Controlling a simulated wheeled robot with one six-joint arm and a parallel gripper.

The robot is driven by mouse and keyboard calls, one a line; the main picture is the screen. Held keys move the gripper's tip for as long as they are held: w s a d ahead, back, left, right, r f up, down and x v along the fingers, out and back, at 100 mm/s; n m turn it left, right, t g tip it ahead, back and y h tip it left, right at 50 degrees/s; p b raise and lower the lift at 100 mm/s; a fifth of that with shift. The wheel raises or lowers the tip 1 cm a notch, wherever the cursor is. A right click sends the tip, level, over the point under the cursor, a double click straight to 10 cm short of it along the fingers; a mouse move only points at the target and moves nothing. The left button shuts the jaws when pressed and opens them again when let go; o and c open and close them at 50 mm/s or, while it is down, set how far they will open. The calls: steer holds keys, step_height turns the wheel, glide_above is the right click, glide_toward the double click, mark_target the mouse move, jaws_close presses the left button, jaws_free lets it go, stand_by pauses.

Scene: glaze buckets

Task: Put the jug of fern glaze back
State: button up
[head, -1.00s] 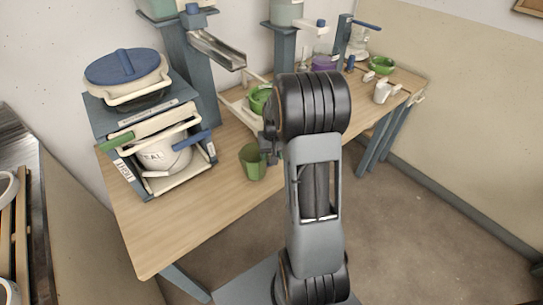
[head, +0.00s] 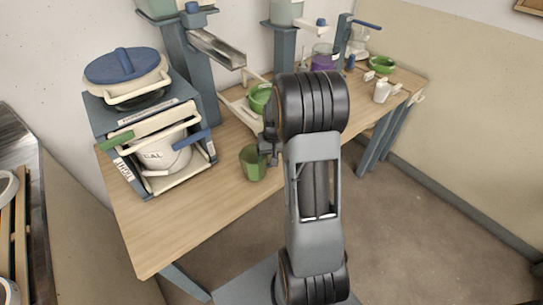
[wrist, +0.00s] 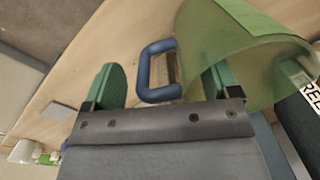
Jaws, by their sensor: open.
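A green see-through jug (head: 252,163) stands upright on the wooden table, left of my arm in the head view. In the wrist view the jug (wrist: 235,45) fills the upper right, and its blue handle (wrist: 158,72) lies between the two green fingers of my gripper (wrist: 163,85). My gripper is open, with a clear gap between the handle and the left finger. The right finger is close to the jug wall; I cannot tell whether it touches.
A blue-grey rack with a white bucket (head: 165,155) and a blue-lidded pot (head: 122,66) stands left. A green bowl (head: 260,98) sits behind the jug. A metal chute (head: 217,49) hangs above. The table's front left is clear.

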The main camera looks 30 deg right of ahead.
step_height(320, 180, up, 12)
steer(key=s+a+r+n+t, duration=0.3)
steer(key=s+a+n, duration=0.1)
steer(key=s+a, duration=1)
steer(key=shift+s+a+r+h, duration=0.15)
steer(key=shift+s+a+h, duration=0.15)
steer(key=shift+a, duration=0.75)
steer(key=shift+r+p, duration=0.2)
steer(key=shift+p, duration=0.1)
